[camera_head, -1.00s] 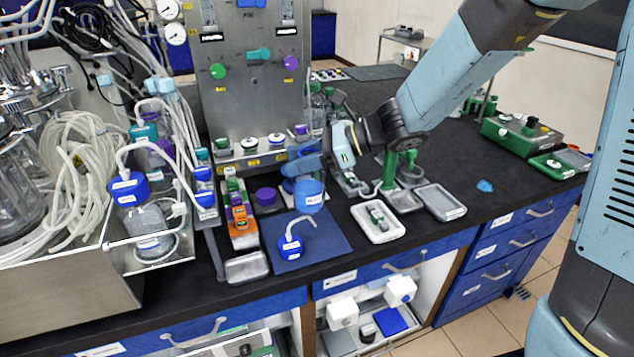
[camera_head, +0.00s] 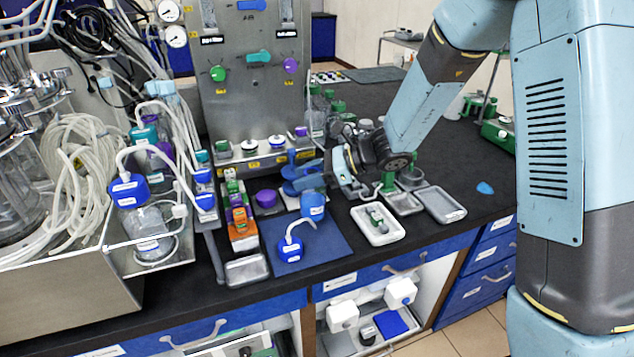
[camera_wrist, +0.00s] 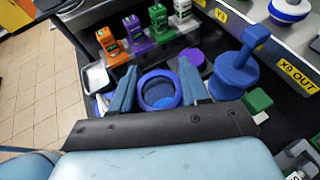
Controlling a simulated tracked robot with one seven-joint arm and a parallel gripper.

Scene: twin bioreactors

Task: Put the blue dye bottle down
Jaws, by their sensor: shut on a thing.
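The blue dye bottle (camera_head: 313,206) is a small blue cylinder with a pale label. In the head view it is upright at the blue mat's back right part; whether its base touches the mat I cannot tell. In the wrist view I look down on its round blue rim (camera_wrist: 160,90). My gripper (camera_head: 312,184) comes from the right, its blue fingers shut on the bottle's upper part. In the wrist view one finger stands on each side of it. The blue mat (camera_head: 325,240) lies on the black bench; the bottle and gripper hide part of it.
A blue-capped bottle with a bent tube (camera_head: 290,248) stands on the mat, left of the dye bottle. A blue stand (camera_wrist: 237,72) is close right in the wrist view. A purple lid (camera_head: 266,199) and a rack of coloured bottles (camera_head: 240,222) are left. Trays (camera_head: 378,223) lie right.

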